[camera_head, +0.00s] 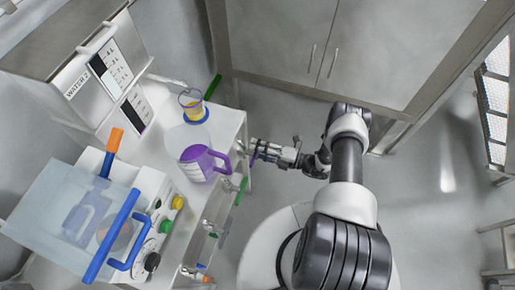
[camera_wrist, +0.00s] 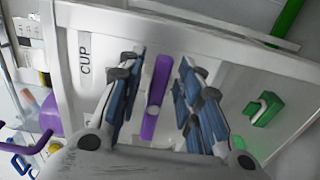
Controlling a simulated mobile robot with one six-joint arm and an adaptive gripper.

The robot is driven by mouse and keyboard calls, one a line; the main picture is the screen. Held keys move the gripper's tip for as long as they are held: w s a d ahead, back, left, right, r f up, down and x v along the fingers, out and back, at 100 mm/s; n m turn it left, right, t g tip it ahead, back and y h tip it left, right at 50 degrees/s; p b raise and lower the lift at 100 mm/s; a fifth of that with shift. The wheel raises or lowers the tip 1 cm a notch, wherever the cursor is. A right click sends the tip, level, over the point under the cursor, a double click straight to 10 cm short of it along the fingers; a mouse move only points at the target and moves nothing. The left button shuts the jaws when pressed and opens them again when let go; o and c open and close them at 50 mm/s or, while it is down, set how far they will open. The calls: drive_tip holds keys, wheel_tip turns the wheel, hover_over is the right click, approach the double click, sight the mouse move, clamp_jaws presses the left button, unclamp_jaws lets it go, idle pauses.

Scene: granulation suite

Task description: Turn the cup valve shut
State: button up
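The cup valve has a purple lever (camera_wrist: 157,92) on the white panel, to the right of the printed label CUP (camera_wrist: 84,54). In the wrist view the lever runs nearly upright, slightly tilted. My gripper (camera_wrist: 164,70) is open, with one finger on each side of the lever and a visible gap on both sides. In the head view my gripper (camera_head: 262,151) is at the right edge of the white bench, by the purple lever (camera_head: 253,159), which is partly hidden there.
A purple jug (camera_head: 198,163) and a yellow-and-blue container (camera_head: 193,107) stand on the bench near the edge. A green handle (camera_wrist: 264,108) is right of the lever in the wrist view. Grey cabinet doors (camera_head: 320,45) are behind; the floor to the right is clear.

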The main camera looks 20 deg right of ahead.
drive_tip(key=v, duration=1.2)
idle(0.5)
drive_tip(key=w+a+r+n+g+h, duration=0.15)
drive_tip(key=r+n+g, duration=0.25)
drive_tip(key=r+n, duration=0.45)
drive_tip(key=a+r+n+g+h, duration=0.1)
drive_tip(key=a+r+n+g, duration=0.4)
drive_tip(key=r, duration=0.6)
drive_tip(key=r+n+g+h, duration=0.2)
drive_tip(key=r+n, duration=0.6)
drive_tip(key=r, duration=0.1)
drive_tip(key=s+a+r+n+t+h, duration=0.2)
drive_tip(key=s+r+n+h, duration=0.3)
drive_tip(key=s+r+n, duration=0.3)
drive_tip(key=s+a+r+n+t+h, duration=0.3)
drive_tip(key=s+r+n+h, duration=0.2)
drive_tip(key=s+r+n, duration=0.4)
drive_tip(key=s+n, duration=0.1)
drive_tip(key=n, duration=0.4)
drive_tip(key=shift+r, duration=0.2)
